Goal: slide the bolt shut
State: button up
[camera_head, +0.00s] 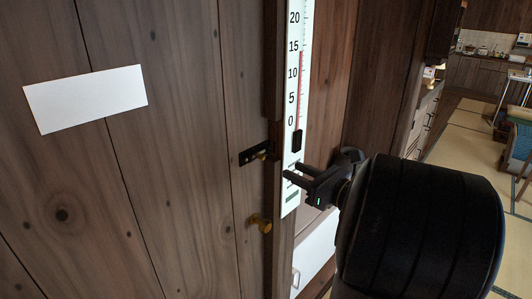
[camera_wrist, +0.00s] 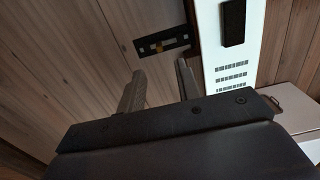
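The bolt (camera_head: 252,155) is a dark plate with a small brass knob on the wooden door, near the door's right edge, in the head view. In the wrist view the bolt (camera_wrist: 180,41) shows as a dark slotted bar beyond my fingertips, its small brass knob near the middle. My gripper (camera_head: 291,172) is to the right of the bolt and slightly lower, in front of the white thermometer board. In the wrist view my gripper (camera_wrist: 157,68) has its two fingers apart with nothing between them. It appears apart from the bolt. Whether the bolt's end reaches into the frame is not clear.
A white thermometer board (camera_head: 293,75) hangs on the post beside the door. A brass door knob (camera_head: 262,223) is below the bolt. A blank white sheet (camera_head: 85,98) is on the door. A white box (camera_wrist: 296,108) stands at the lower right. Open tatami floor (camera_head: 450,165) lies at the right.

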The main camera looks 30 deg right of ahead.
aim_at(264, 158)
jog(key=p+x, duration=0.1)
jog(key=x, duration=0.9)
jog(key=shift+w+a+f, duration=0.1)
jog(key=shift+w+a, duration=0.05)
jog(key=shift+c, duration=0.3)
grip_shut()
